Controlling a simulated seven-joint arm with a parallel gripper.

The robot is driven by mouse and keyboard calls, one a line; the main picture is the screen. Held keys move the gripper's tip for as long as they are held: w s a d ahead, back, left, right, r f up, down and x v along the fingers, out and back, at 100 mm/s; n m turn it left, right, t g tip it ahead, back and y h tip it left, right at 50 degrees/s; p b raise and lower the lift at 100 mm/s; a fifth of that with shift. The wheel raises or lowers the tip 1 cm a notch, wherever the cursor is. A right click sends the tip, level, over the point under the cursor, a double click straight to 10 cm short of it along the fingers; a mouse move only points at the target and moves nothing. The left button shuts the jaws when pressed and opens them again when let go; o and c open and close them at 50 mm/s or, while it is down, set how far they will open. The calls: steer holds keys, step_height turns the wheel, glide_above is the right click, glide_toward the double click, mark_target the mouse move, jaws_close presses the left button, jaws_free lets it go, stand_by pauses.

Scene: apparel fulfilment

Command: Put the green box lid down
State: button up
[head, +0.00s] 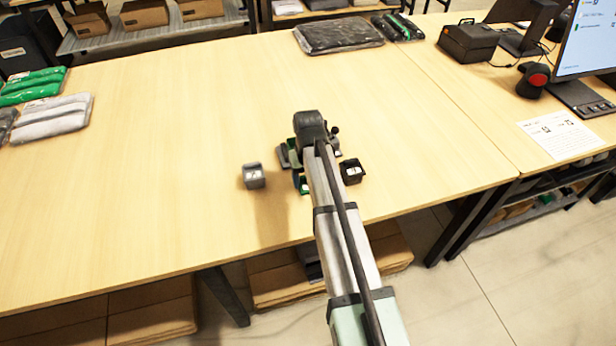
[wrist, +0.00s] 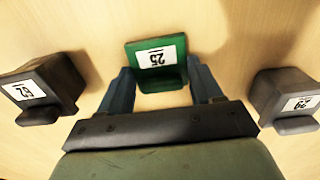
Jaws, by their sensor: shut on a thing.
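The green box lid (wrist: 158,58) is in the wrist view, with a white label reading 25. My gripper (wrist: 160,82) is shut on it, with one finger on each side. In the head view my arm covers most of the lid, and only a small green part (head: 304,185) shows beside the arm. My gripper (head: 308,160) is over the table near its front edge. I cannot tell whether the lid touches the table top.
A grey box (head: 254,176) stands left of my gripper and a black box (head: 351,171) right of it, both close. Packed garments (head: 50,117) lie at far left, a dark package (head: 338,35) at the back. The left middle of the table (head: 150,150) is clear.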

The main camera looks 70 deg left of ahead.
steer(key=o, duration=1)
steer(key=shift+f, duration=0.1)
step_height(320, 180, up, 12)
stand_by(0.8)
